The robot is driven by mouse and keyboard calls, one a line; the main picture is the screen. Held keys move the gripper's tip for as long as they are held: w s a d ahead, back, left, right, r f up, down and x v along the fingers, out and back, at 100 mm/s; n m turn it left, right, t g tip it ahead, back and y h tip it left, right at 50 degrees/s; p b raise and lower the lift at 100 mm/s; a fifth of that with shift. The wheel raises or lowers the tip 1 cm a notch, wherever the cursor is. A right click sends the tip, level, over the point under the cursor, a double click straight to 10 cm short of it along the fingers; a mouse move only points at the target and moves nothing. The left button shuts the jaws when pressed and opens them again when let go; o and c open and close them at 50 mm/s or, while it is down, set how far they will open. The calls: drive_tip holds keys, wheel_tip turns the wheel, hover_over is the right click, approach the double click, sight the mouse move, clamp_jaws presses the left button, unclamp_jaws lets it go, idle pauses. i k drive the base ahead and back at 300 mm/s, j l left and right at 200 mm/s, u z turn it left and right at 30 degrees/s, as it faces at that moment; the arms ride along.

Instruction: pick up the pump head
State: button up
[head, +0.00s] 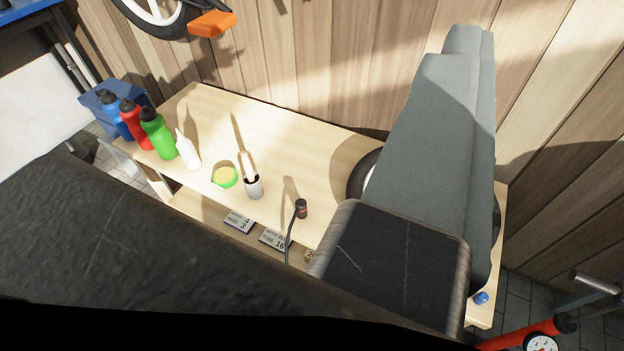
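The pump head (301,208) is a small dark piece with an orange-brown band. It stands out near the front edge of the wooden bench, right of the grey cup, and a thin black hose runs down from it. The hose's lower end is hidden behind a big dark part of mine in the foreground. A grey part with a dark, scratched end block, seemingly of my gripper (388,262), reaches over the right of the bench. It is apart from the pump head in the picture. Nothing shows held, and whether the fingers are open is unclear.
The bench (290,135) carries blue, red and green bottles (158,134), a white bottle (188,150), a green tape roll (224,177) and a grey cup (254,187) with a brush. Small boxes (275,239) lie on the shelf below. A red pump with a gauge (541,343) is lower right.

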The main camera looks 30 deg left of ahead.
sight(302, 205)
drive_tip(key=u, duration=0.7)
drive_tip(key=k+j+z, duration=0.25)
drive_tip(key=k+j, duration=0.1)
drive_tip(key=j, duration=0.1)
